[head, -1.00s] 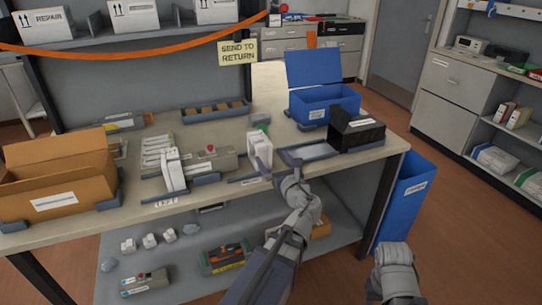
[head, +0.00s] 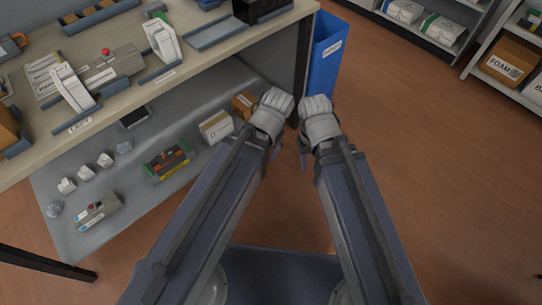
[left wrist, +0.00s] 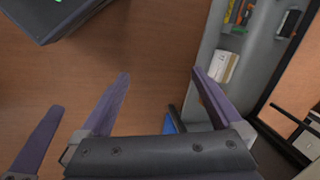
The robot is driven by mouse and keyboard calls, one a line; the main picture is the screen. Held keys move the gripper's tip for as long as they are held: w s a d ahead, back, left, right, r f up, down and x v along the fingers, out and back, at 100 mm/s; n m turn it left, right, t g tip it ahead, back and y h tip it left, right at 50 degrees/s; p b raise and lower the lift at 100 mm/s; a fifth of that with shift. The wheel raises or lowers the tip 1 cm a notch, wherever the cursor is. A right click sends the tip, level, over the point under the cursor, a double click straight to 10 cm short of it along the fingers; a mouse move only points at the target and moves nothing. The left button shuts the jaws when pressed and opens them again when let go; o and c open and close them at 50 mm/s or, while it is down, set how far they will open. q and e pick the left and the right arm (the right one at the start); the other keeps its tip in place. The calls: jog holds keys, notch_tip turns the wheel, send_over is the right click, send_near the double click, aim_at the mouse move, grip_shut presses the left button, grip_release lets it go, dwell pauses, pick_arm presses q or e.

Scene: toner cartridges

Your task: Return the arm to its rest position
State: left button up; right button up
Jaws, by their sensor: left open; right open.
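My left arm is drawn back from the table and hangs beside my right arm in the head view. My left gripper (left wrist: 160,74) shows two spread purple fingers in the left wrist view, with nothing between them but floor behind. In the head view its fingers are mostly hidden behind the wrist. My right gripper (head: 304,152) points down over the floor, close beside the left one; a purple finger shows below its wrist. I see nothing held in it. A purple finger at the lower left of the left wrist view seems to belong to it.
The table (head: 205,67) stands at upper left, with a white cartridge (head: 162,40) upright near its front. The lower shelf (head: 130,190) holds a green-and-orange cartridge (head: 167,160) and a box (head: 216,127). A blue bin (head: 326,58) stands beyond my grippers. Floor at right is clear.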

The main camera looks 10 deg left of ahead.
pick_arm(q)
jog(key=shift+n+g+h, duration=0.6)
jog(key=shift+n+h, duration=0.1)
jog(key=s+d, duration=0.3)
jog(key=shift+d+f, duration=0.25)
